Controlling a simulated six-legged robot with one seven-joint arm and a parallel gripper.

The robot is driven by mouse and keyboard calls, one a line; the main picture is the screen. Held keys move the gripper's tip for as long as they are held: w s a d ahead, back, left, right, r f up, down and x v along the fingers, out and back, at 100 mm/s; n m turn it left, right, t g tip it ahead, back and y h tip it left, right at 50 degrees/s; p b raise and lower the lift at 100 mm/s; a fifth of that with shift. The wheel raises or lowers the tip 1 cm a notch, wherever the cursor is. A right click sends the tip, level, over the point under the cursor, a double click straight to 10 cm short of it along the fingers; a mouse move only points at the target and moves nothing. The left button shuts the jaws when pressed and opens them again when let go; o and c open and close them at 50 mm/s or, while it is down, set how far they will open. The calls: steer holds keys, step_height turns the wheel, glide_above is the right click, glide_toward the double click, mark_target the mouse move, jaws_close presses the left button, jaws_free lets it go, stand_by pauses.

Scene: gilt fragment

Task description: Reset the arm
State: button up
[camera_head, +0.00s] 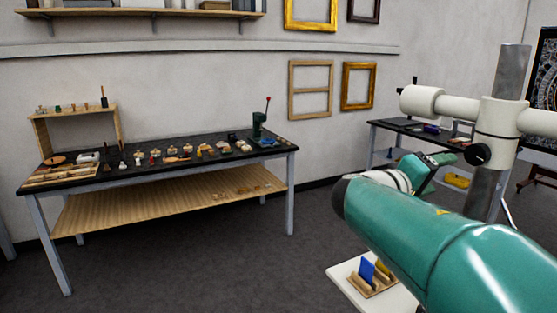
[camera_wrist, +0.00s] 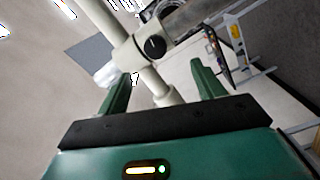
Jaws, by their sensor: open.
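My green arm (camera_head: 450,235) reaches in from the lower right of the head view. My gripper shows in the wrist view (camera_wrist: 161,84) with its two green fingers apart. Nothing is held between them. In the head view the gripper end is small and partly hidden behind my arm. In the wrist view a white tube with a black-knobbed clamp (camera_wrist: 140,52) shows beyond and between the fingers. I cannot tell how far off it is.
A white boom on a grey post (camera_head: 486,190) stands close to my arm at the right. A white surface (camera_head: 345,277) with a small wooden rack (camera_head: 372,282) lies below. A long workbench (camera_head: 130,184) with several small items stands left. The floor (camera_head: 220,265) before it is clear.

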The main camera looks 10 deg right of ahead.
steer(key=s+a+f+y, duration=1.7)
steer(key=s+a+f, duration=0.1)
steer(key=a+f, duration=0.3)
steer(key=shift+s+a+f+n, duration=0.3)
steer(key=shift+s+f, duration=0.05)
steer(key=shift+f, duration=0.05)
